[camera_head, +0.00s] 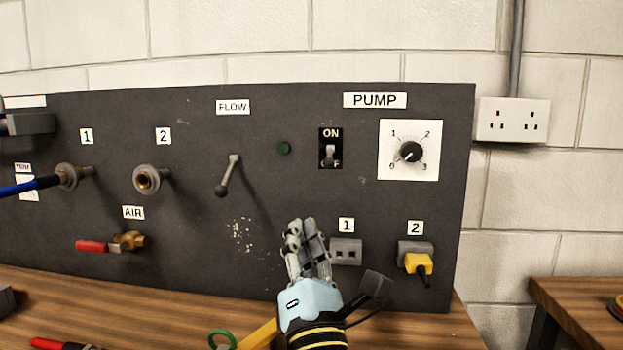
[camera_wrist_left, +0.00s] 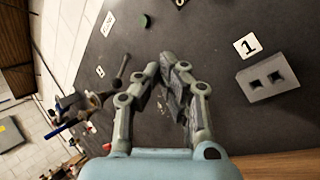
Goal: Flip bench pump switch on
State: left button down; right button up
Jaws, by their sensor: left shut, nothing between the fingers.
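The pump switch (camera_head: 330,156) is a small toggle on a black plate marked ON above and OFF below, under the PUMP label (camera_head: 375,100). Its lever points down and covers part of the word OFF. My left gripper (camera_head: 304,226) is in front of the dark panel, below and slightly left of the switch, apart from it. Its fingers point up and are shut with nothing between them. It also shows in the left wrist view (camera_wrist_left: 171,66), where its fingertips are together. My right gripper is not in view.
A dial (camera_head: 410,151) sits right of the switch, and a flow lever (camera_head: 228,176) and green button (camera_head: 284,148) sit left. Socket 1 (camera_head: 346,252) is just right of my gripper; a yellow plug (camera_head: 418,264) is at socket 2. The wooden bench (camera_head: 180,310) runs below the panel.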

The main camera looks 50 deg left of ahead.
aim_at(290, 168)
pick_arm(q)
jog(key=p+x, duration=0.4)
jog(key=x, duration=0.6)
jog(key=shift+w+a+r, duration=0.1)
jog(key=shift+r, duration=0.05)
jog(key=d, duration=0.2)
jog(key=d+r+p, duration=0.1)
jog(key=shift+w, duration=0.35)
jog(key=shift+d+r, duration=0.1)
jog(key=shift+d, duration=0.25)
jog(key=shift+w, duration=0.1)
